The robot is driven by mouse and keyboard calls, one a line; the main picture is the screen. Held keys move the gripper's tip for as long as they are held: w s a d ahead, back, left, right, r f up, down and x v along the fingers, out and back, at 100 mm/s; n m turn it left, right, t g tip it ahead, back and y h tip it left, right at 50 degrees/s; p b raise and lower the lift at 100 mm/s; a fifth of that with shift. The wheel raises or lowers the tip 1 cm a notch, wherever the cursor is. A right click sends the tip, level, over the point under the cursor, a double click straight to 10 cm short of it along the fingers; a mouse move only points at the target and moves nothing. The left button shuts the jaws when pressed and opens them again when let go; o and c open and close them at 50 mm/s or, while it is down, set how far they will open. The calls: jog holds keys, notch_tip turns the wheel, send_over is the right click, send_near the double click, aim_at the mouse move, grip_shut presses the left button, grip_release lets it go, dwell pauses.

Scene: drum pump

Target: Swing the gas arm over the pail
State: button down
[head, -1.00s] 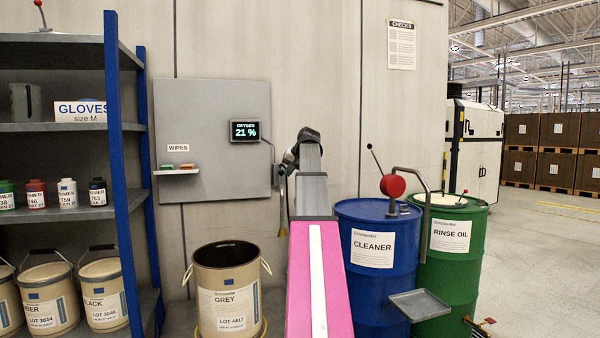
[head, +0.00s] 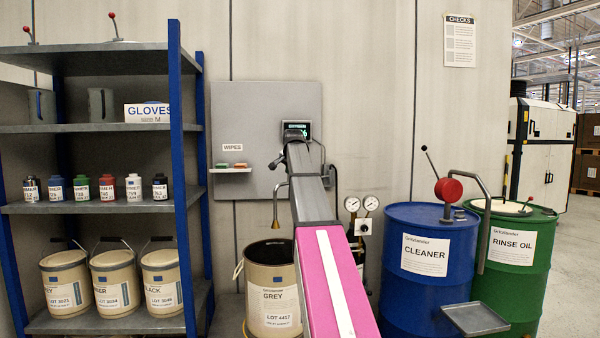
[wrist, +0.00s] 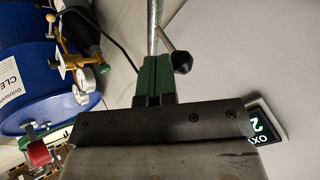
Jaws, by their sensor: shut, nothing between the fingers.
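The gas arm (head: 275,205) is a thin grey pipe with a brass-coloured nozzle pointing down, just left of my arm in the head view. My arm hides part of the pipe and the pail's right side. My gripper (head: 297,135) is up in front of the wall panel. In the wrist view its green fingers (wrist: 153,80) are shut and empty, close to a metal pipe (wrist: 154,25) with a black knob (wrist: 182,61); contact cannot be told.
The oxygen display (head: 303,127) is on the wall panel behind my gripper. Two gauges (head: 361,204) stand right of my arm. The blue cleaner drum (head: 425,280) and green rinse drum (head: 518,260) are farther right. A shelf (head: 100,205) with pails and tins stands left.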

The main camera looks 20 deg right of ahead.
jog(key=shift+w+a+r, duration=0.15)
jog(key=shift+w+a, duration=0.25)
jog(key=shift+w, duration=0.45)
jog(key=s+a+r, duration=0.1)
jog(key=s+r, duration=0.5)
jog(key=s, duration=0.5)
jog(key=shift+r, duration=0.3)
jog(key=shift+s+a, duration=0.1)
